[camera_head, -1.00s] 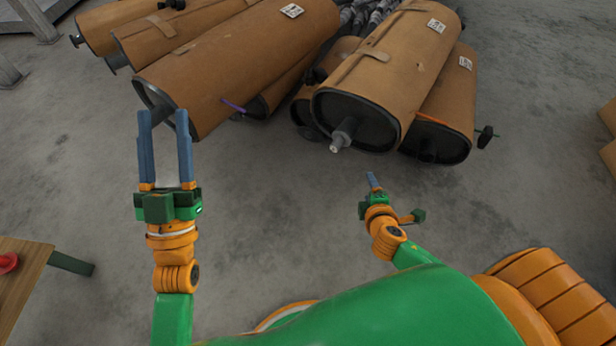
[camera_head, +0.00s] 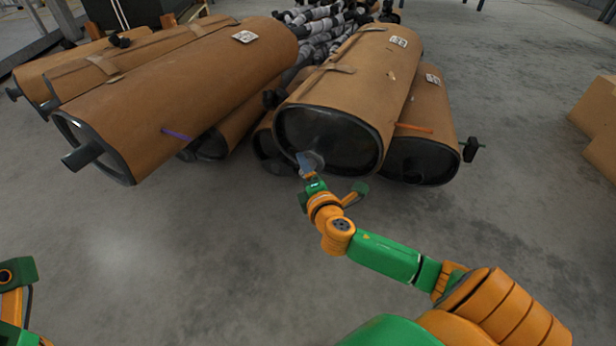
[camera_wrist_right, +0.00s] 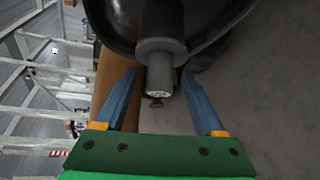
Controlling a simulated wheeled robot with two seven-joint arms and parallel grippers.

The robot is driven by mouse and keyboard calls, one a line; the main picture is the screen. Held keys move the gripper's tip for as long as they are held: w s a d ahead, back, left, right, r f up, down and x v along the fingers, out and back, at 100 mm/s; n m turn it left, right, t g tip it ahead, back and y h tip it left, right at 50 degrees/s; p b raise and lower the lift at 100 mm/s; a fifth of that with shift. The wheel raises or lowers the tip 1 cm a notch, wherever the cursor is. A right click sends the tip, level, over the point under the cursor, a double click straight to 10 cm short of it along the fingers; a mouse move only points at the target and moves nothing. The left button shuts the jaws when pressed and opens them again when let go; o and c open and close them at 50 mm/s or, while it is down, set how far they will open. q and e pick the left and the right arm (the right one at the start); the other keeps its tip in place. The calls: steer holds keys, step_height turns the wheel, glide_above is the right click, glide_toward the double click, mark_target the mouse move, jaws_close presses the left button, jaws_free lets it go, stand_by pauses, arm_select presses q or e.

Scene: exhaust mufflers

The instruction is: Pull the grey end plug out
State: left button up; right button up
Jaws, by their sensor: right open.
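The grey end plug (camera_wrist_right: 160,80) is a narrow stub with a pale end face, set in a wider dark grey pipe (camera_wrist_right: 161,40) on a muffler's end. In the head view this is the front brown muffler (camera_head: 352,75) of the middle pile; my right gripper (camera_head: 306,162) hides much of its pipe. In the right wrist view my right gripper (camera_wrist_right: 159,74) is open, with one blue finger on each side of the plug and visible gaps between. Only part of my left arm shows at the lower left of the head view; its fingers are out of frame.
Other brown mufflers lie at the left (camera_head: 175,95) and at the right of the pile (camera_head: 428,130), the latter with a dark knob (camera_head: 470,149) sticking out. Brown boxes (camera_head: 600,110) stand at the far right. The grey floor in front is clear.

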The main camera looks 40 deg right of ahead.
jaws_close()
steer(key=s+a+p, duration=0.1)
steer(key=s+a, duration=0.2)
steer(key=a, duration=0.3)
steer(key=shift+s+p, duration=0.3)
steer(key=shift+p, duration=0.1)
stand_by(0.5)
steer(key=shift+a, duration=0.1)
stand_by(0.3)
